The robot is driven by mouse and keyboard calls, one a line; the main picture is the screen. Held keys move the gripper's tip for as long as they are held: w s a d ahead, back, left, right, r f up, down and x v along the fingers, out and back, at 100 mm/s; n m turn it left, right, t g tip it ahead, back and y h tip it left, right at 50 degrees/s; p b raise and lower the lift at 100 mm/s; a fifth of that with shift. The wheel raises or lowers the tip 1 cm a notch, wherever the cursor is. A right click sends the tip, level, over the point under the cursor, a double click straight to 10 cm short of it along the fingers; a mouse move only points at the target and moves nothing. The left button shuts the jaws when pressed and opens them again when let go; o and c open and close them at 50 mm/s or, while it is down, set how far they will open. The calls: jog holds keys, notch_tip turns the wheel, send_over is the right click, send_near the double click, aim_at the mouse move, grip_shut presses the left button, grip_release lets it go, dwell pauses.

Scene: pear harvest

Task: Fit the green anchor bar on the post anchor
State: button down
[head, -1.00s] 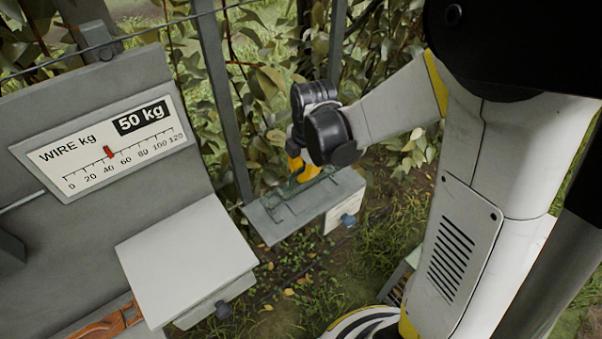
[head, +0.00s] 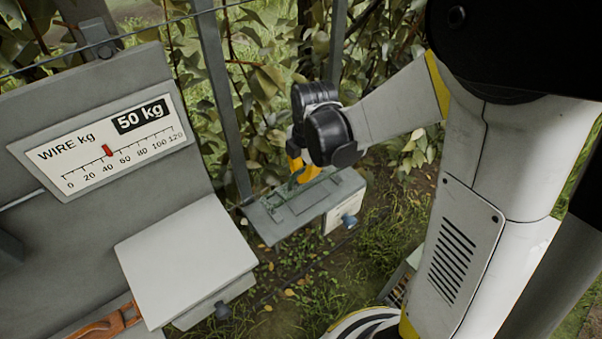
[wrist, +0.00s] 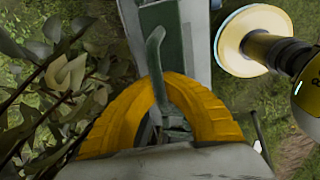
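The green anchor bar (wrist: 156,58) rises between the yellow fingers of my gripper (wrist: 166,82) in the wrist view. The fingers close in an arch around its upright part, and their tips appear to press on it. In the head view, my gripper (head: 301,172) points down over a grey tray (head: 268,229). The green bar (head: 288,188) shows thinly there, at or just above the tray; I cannot tell whether it touches. My fingers hide part of it. I cannot make out the post anchor for certain.
A grey post (head: 224,100) stands left of my gripper, and another post (head: 338,45) stands behind it. A gauge board (head: 100,145) reading "WIRE kg" and a pale box (head: 187,260) stand left. Leafy branches (wrist: 70,75) are close on the left in the wrist view.

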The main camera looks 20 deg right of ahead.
jog(key=shift+f+b, duration=0.8)
jog(key=shift+f, duration=0.25)
jog(key=shift+f+b, duration=1)
jog(key=shift+f, duration=0.1)
dwell(1.4)
jog(key=c, duration=1.5)
grip_release()
jog(key=shift+c, duration=0.2)
jog(key=r, duration=0.4)
jog(key=s+r, duration=0.1)
jog(key=r, duration=0.3)
jog(key=s+r, duration=0.1)
jog(key=r, duration=0.3)
jog(key=shift+d, duration=0.25)
jog(key=s+r+m+t, duration=0.1)
jog(key=s+m, duration=0.4)
jog(key=m, duration=0.5)
jog(key=s+r+m+t, duration=0.2)
jog(key=s+m+t, duration=0.2)
jog(key=m, duration=0.7)
jog(key=shift+s+d+m+h, duration=0.3)
jog(key=shift+s+d, duration=0.1)
jog(key=shift+s, duration=0.75)
